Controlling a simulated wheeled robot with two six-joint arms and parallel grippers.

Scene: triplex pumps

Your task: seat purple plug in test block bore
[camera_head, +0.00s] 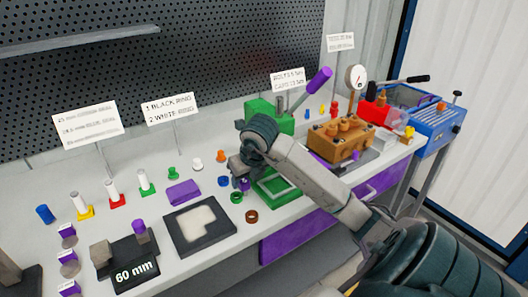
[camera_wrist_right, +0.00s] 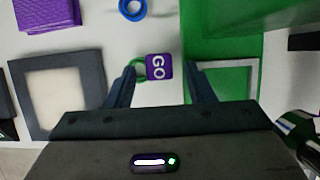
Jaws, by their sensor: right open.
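My right gripper (camera_head: 241,176) is open and points down over the bench, close to a small purple piece (camera_head: 244,185). In the right wrist view a purple block marked "GO" (camera_wrist_right: 159,66) lies between the two open fingers, nearer the left one, with no clear grip on it. It looks like the purple plug's labelled end. I cannot tell which block holds the test bore. My left gripper is not in view.
A green ring (camera_head: 237,197) and a brown ring (camera_head: 251,216) lie near the gripper. A green tray (camera_head: 275,190) is to its right, and a black-framed pad (camera_head: 199,229) to its left. The orange-brown pump block (camera_head: 341,141) stands farther right. Small coloured parts line the bench.

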